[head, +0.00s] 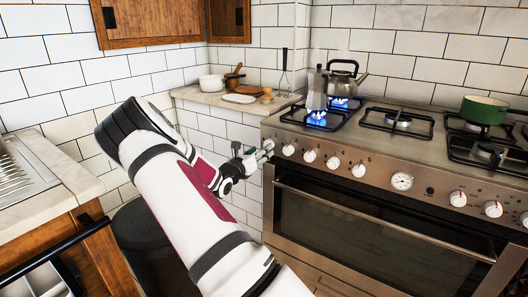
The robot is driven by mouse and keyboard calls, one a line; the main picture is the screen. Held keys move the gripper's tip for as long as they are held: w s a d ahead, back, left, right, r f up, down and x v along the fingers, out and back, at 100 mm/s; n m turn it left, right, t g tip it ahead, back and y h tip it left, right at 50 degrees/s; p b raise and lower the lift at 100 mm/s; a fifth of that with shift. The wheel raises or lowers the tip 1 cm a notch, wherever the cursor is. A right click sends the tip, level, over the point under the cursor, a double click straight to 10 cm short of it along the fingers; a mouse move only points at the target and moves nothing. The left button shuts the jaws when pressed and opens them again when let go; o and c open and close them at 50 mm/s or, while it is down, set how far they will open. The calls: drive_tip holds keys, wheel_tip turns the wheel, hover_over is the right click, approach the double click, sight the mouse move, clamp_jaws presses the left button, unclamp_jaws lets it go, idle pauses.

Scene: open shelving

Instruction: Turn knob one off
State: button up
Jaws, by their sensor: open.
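A steel stove (330,180) has a row of white knobs on its front panel. The leftmost knob (288,150) is beside the tips of my gripper (266,151), with a second knob (310,156) and a third knob (333,162) further right. My gripper is open, at the stove's left front corner, left of the leftmost knob; I cannot tell whether it touches it. Blue flames burn on the front left burner (317,121) under a moka pot (317,92) and on the burner behind it (341,103) under a kettle (343,78). The knob markings are too small to read.
A green pan (483,110) stands on the right of the stove. A sink counter (60,165) is at the far left. Space before the oven door (360,225) looks clear.

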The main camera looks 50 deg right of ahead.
drive_tip(key=shift+w+d+b, duration=0.2)
drive_tip(key=shift+d+b, duration=0.15)
drive_tip(key=shift+d, duration=1.5)
drive_tip(key=c, duration=1.1)
